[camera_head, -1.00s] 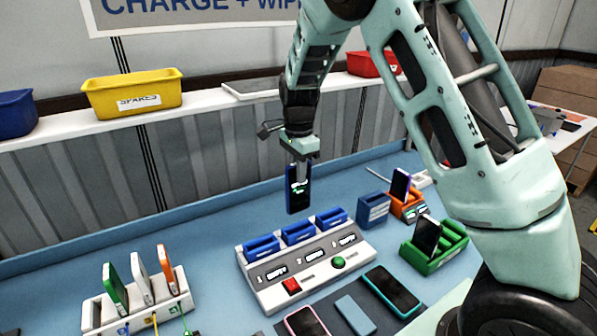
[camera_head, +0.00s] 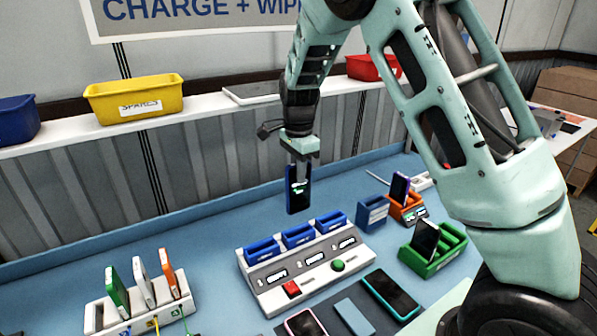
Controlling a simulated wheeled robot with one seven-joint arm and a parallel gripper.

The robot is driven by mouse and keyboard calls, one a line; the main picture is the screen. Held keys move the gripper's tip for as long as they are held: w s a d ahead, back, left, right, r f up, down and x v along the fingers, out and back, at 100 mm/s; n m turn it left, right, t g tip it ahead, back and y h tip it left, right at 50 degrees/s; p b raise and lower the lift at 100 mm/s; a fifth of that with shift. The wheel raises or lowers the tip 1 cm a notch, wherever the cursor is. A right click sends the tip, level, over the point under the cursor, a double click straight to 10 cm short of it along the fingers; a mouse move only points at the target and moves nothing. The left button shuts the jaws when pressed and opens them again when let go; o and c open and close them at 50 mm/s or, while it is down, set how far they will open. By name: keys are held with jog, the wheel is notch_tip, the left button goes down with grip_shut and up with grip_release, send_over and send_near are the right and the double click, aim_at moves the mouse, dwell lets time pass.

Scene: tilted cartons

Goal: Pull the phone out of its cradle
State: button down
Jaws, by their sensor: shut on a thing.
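My gripper (camera_head: 299,165) is shut on the upper edge of a dark blue phone (camera_head: 298,190). The phone hangs upright with a lit mark on its screen, clear of everything below it. Beneath it stands a grey-white charging station (camera_head: 310,267) with three blue cradle slots (camera_head: 298,236) along its back, a red button and a green button. The three slots look empty. Another blue phone (camera_head: 400,186) leans in an orange cradle (camera_head: 405,207) at the right.
A green rack (camera_head: 434,249) holds a dark phone, beside a blue holder (camera_head: 373,212). A white rack (camera_head: 139,306) at front left holds several phones. More phones (camera_head: 390,293) lie flat in front. A yellow bin (camera_head: 134,97) sits on the shelf behind.

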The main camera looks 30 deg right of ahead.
jog(key=shift+r+p, duration=3)
jog(key=shift+r, duration=0.65)
jog(key=shift+f, duration=0.1)
